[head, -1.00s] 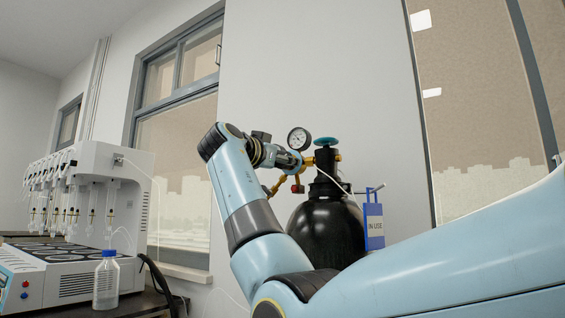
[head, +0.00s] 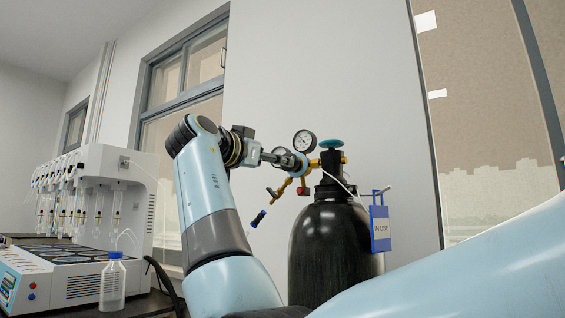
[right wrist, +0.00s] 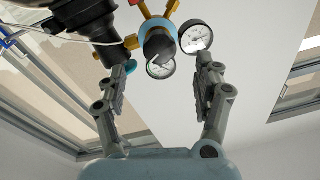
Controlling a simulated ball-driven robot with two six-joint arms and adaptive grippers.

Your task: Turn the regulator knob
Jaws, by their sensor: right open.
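The regulator knob (right wrist: 157,44) is a dark round knob facing the right wrist camera, between the regulator's two white-faced gauges. My right gripper (right wrist: 160,68) is open, its fingers spread on either side of the knob, and I see no clear contact. In the head view my right gripper (head: 288,160) is at the left side of the brass regulator (head: 315,163), and the knob is hidden behind the fingers. The regulator sits on a black gas cylinder (head: 330,250) with a teal handwheel (head: 331,143) on top. My left gripper is not in view.
A blue "IN USE" tag (head: 381,230) hangs on the cylinder. A white distiller (head: 110,190) and a blue-capped bottle (head: 112,285) stand left.

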